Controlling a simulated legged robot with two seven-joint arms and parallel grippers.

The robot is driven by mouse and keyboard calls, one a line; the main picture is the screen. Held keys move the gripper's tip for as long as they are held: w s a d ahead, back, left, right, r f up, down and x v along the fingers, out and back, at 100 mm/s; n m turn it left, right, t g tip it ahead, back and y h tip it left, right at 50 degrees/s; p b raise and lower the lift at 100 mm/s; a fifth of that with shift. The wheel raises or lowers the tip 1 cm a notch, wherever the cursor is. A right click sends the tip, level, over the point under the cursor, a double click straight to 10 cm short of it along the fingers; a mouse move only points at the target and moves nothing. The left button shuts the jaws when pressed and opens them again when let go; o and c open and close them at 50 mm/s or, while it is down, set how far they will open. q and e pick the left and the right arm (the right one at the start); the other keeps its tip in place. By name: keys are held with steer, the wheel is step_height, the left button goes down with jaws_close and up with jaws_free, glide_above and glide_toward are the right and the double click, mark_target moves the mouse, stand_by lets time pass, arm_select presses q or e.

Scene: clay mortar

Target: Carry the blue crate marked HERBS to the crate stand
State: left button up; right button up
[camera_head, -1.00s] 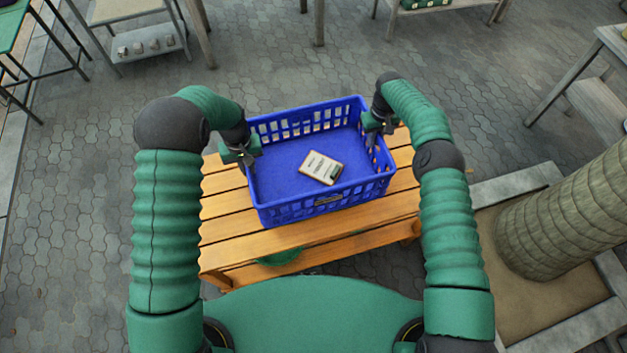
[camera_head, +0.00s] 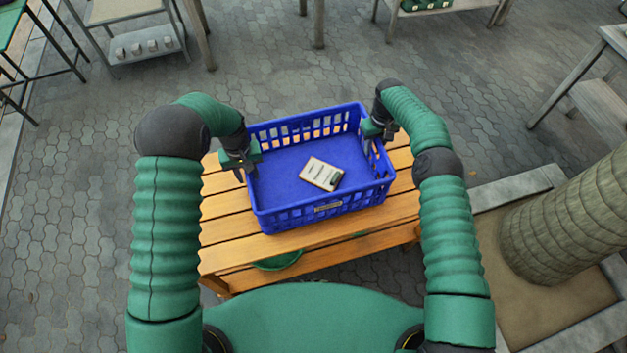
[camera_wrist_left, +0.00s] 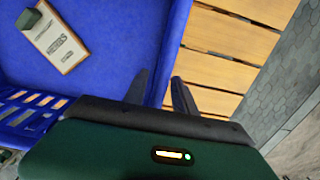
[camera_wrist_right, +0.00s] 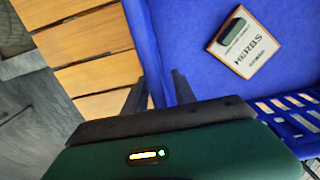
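The blue crate (camera_head: 300,218) sits on the slatted wooden bench (camera_head: 225,230) in front of me. A card marked HERBS (camera_head: 321,174) lies on its floor, with a small dark green block on one end; it also shows in the left wrist view (camera_wrist_left: 58,38) and the right wrist view (camera_wrist_right: 245,42). My left gripper (camera_head: 244,172) is at the crate's left wall, its fingers apart on either side of the rim. My right gripper (camera_head: 378,138) straddles the right wall the same way. Both look open. I cannot tell which stand is the crate stand.
A rack with small pots on its lower shelf (camera_head: 145,47) stands at the back left. A wooden table (camera_head: 600,100) is at the right edge. A thick trunk (camera_head: 570,230) rises from a stone-edged bed at the right. The paving (camera_head: 480,110) between is clear.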

arm_select(q)
step_height(320, 180, up, 12)
steer(key=shift+w+f, duration=0.1)
steer(key=shift+f, duration=0.15)
steer(key=shift+r, duration=0.2)
arm_select(e)
steer(key=shift+r, duration=0.15)
step_height(320, 180, up, 12)
steer(key=shift+f, duration=0.25)
